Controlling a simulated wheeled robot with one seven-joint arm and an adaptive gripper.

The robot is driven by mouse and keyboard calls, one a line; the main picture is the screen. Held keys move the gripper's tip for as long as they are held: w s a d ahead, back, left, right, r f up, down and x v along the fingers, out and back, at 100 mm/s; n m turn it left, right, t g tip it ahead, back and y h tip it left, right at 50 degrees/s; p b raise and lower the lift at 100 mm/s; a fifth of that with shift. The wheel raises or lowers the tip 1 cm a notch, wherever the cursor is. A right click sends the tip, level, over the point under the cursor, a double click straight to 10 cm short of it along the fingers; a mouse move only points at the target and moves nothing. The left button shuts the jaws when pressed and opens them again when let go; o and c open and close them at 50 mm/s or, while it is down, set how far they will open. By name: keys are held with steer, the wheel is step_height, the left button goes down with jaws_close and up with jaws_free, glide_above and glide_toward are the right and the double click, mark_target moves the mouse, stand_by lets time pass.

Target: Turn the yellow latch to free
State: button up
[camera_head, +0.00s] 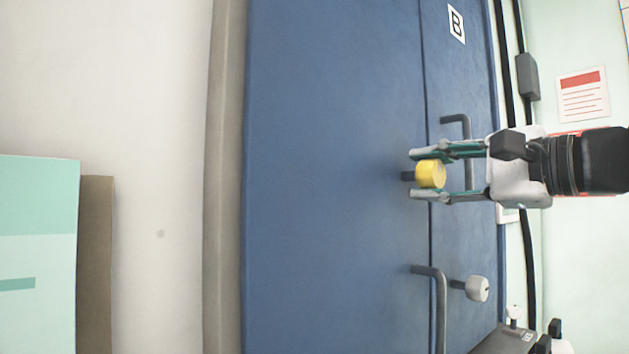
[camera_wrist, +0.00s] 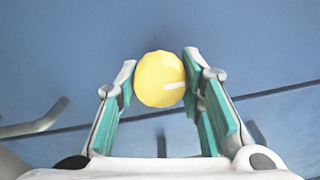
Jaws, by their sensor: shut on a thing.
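The yellow latch (camera_head: 431,174) is a round knob on a short dark stem, standing out from the blue double door near the seam between its two panels. My gripper (camera_head: 424,174) comes in from the right in the head view, with one finger above the knob and one below. In the wrist view the yellow latch (camera_wrist: 160,79) sits between the fingertips of my gripper (camera_wrist: 160,82), and a pale mark on its face lies nearly level, to the right of centre. The fingers are shut on the knob.
On the blue door (camera_head: 330,180), a grey bar handle (camera_head: 469,150) passes behind my gripper. A second bar handle (camera_head: 440,300) and a white knob (camera_head: 477,289) sit lower.

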steer(key=o, duration=1.2)
steer(key=shift+c, duration=0.2)
steer(key=v, duration=1.2)
